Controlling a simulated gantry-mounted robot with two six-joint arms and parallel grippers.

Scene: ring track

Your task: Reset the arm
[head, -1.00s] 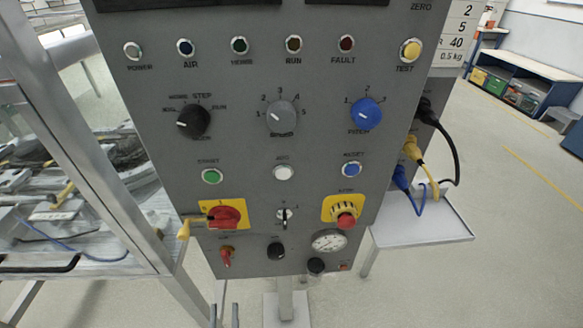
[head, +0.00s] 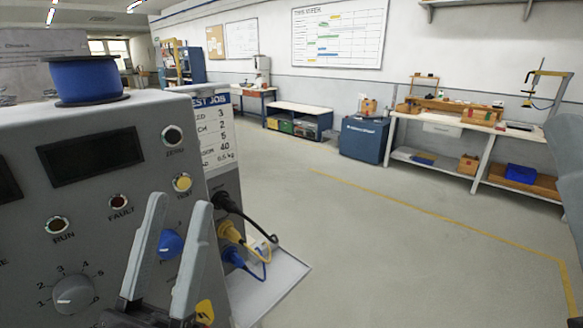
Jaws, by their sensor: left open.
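My left gripper (head: 179,203) shows in the head view in front of the grey control panel (head: 95,190). Its two grey fingers point up and stand apart, with nothing between them. They partly cover the blue pitch knob (head: 171,243) behind them. I cannot tell how far the fingers are from the panel face. The lower panel, with its buttons, is out of the picture. My right gripper is not in view.
A blue spool (head: 88,80) sits on top of the panel. Plugged cables (head: 240,235) hang at the panel's right side above a grey shelf (head: 270,285). Open floor lies to the right, before a workbench (head: 480,140) and a blue cabinet (head: 362,139).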

